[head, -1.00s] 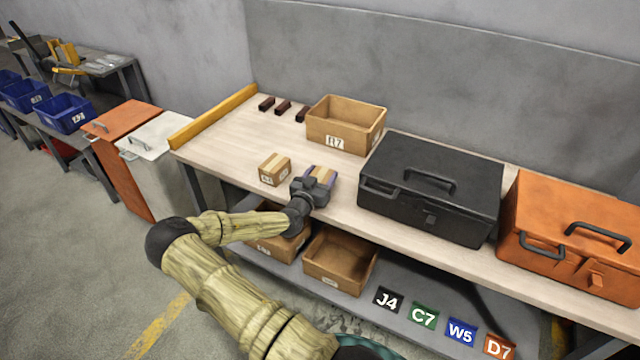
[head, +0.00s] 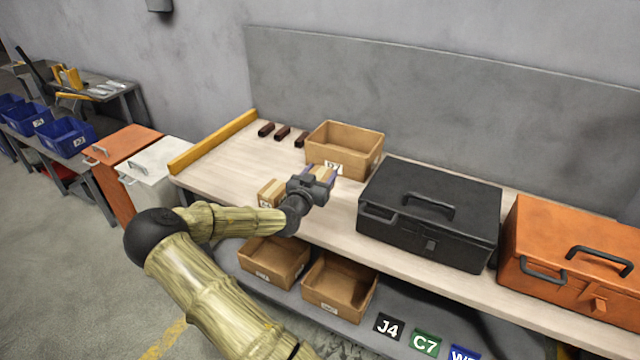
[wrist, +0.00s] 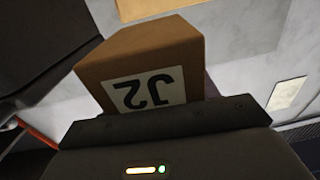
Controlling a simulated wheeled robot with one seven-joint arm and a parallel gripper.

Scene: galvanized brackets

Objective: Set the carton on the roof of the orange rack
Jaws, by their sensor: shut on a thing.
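My gripper (head: 318,180) is shut on a small brown carton (head: 321,171) with a pale tape strip, held over the workbench in front of an open brown bin. In the wrist view the held carton (wrist: 140,50) shows a white label reading J2 upside down; the jaws cover its lower part. A second, similar carton (head: 268,191) stands on the bench just left of my gripper, partly hidden by it. Two orange things show: a flat-topped orange cabinet (head: 124,140) at left and an orange toolbox with handles (head: 575,245) at right. I cannot tell which is the rack.
The open bin (head: 344,139) and a black toolbox (head: 430,205) stand on the bench (head: 215,160). A yellow rail (head: 213,142) edges its left end, with dark blocks nearby. A white cabinet (head: 155,160) stands beside the orange one. Two open bins sit on the lower shelf.

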